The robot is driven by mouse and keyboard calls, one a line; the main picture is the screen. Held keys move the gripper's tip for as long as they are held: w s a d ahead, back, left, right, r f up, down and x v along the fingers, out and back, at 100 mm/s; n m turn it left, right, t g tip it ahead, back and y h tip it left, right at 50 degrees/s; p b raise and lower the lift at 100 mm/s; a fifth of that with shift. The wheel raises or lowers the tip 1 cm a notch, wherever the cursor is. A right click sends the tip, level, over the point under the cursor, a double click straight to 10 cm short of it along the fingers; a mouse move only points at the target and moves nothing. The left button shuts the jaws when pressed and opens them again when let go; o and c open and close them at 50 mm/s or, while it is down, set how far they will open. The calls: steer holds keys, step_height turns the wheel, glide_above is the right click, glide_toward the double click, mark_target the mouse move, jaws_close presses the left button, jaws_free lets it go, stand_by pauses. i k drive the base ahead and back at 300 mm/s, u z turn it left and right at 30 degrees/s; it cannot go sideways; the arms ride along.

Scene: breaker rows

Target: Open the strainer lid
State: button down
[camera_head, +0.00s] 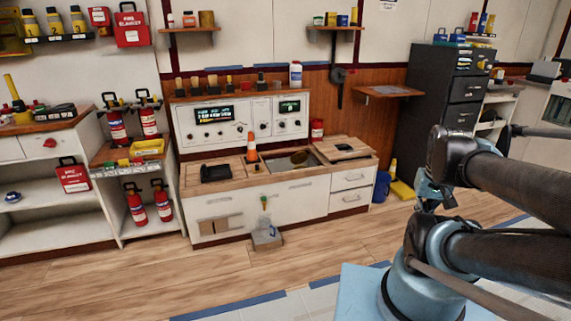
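I cannot clearly pick out a strainer or its lid at this distance. A flat dark item (344,148) lies on the wooden board right of the recess, and another dark item (216,173) lies at the counter's left. My gripper (434,198) hangs at the right, in front of the floor, well apart from the counter. It is small and partly hidden by my arm, so its opening is unclear. I see nothing held in it.
A small grey box (266,238) stands on the floor against the counter front. A dark filing cabinet (441,110) stands behind my arm. Shelves with red extinguishers (137,205) are at left. The floor before the counter is mostly clear.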

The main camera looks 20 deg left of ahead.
mark_target(299, 158)
steer(key=u, duration=1.6)
steer(key=i, duration=1)
steer(key=z, duration=0.05)
